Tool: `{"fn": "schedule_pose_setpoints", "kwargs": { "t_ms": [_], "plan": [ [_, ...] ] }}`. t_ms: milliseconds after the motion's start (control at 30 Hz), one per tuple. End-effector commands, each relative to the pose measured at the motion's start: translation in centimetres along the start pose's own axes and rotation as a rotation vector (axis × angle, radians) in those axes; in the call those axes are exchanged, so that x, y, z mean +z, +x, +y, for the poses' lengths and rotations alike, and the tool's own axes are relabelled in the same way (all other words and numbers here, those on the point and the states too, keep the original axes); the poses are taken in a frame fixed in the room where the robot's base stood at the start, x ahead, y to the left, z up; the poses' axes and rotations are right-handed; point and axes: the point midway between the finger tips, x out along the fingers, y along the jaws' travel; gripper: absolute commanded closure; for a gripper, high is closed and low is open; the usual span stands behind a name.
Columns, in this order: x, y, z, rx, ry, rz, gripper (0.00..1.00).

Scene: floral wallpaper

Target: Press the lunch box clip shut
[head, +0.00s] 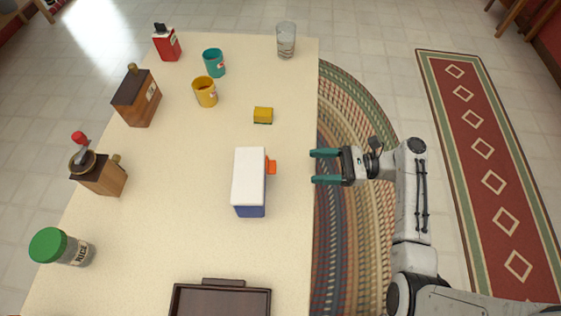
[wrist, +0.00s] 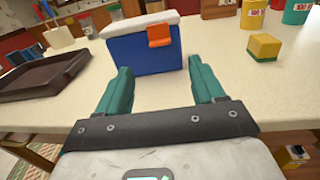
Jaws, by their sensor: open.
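The lunch box (head: 248,182) has a blue body and a white lid, and it stands upright near the right edge of the table. Its orange clip (head: 271,167) sticks out from the side facing my gripper. In the wrist view the lunch box (wrist: 142,53) is straight ahead, and the clip (wrist: 159,36) is on its front near the lid, appearing tilted outward. My gripper (head: 325,166) is open and empty, just off the table's right edge, with its teal fingers pointing at the lunch box. In the wrist view the fingers (wrist: 160,88) are apart, with a gap between them and the box.
A yellow sponge (head: 263,115) lies behind the lunch box. A dark tray (head: 222,284) is at the near end of the table. The tabletop (head: 293,130) between box and edge is clear.

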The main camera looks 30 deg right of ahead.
Motion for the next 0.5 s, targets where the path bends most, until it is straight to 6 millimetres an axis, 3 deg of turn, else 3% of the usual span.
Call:
{"fn": "schedule_pose_setpoints", "kwargs": {
  "t_ms": [500],
  "plan": [
    [0.1,8.2,0.1,0.004,-0.001,0.000,0.32]
  ]
}}
